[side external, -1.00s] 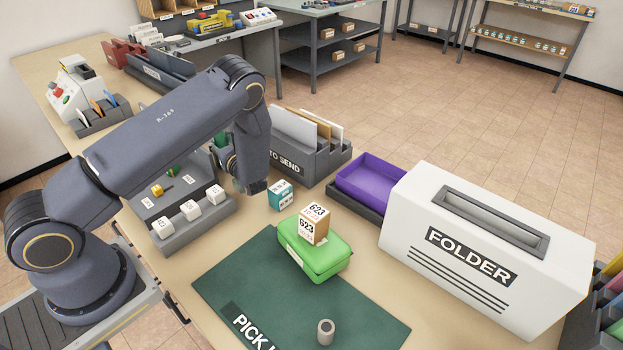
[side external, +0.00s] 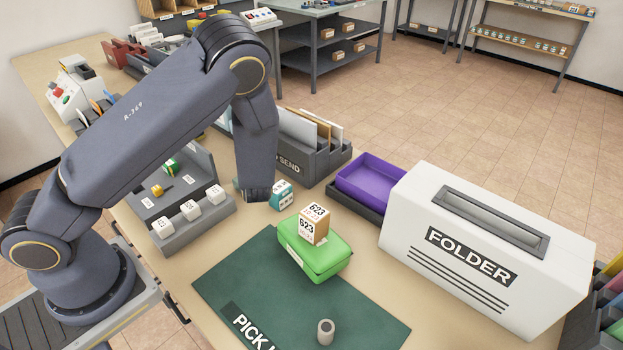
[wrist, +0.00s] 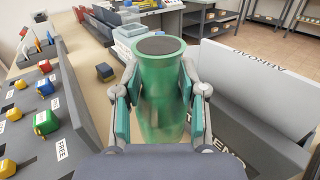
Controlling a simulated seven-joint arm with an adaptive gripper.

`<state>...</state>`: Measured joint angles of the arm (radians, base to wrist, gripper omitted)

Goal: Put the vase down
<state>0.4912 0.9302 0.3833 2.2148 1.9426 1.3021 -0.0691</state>
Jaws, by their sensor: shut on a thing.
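The vase (wrist: 160,100) is green and translucent with a wide round rim and a dark disc at its mouth. It stands between the two fingers of my gripper (wrist: 160,98) in the wrist view, with a finger pad against each side. My gripper is shut on it. I cannot tell whether the base of the vase touches the table.
The grey TO SEND rack (side external: 292,160) is close on the right. The grey sorting panel (side external: 180,232) with white cubes is on the left. Bare table (wrist: 92,98) shows left of the vase.

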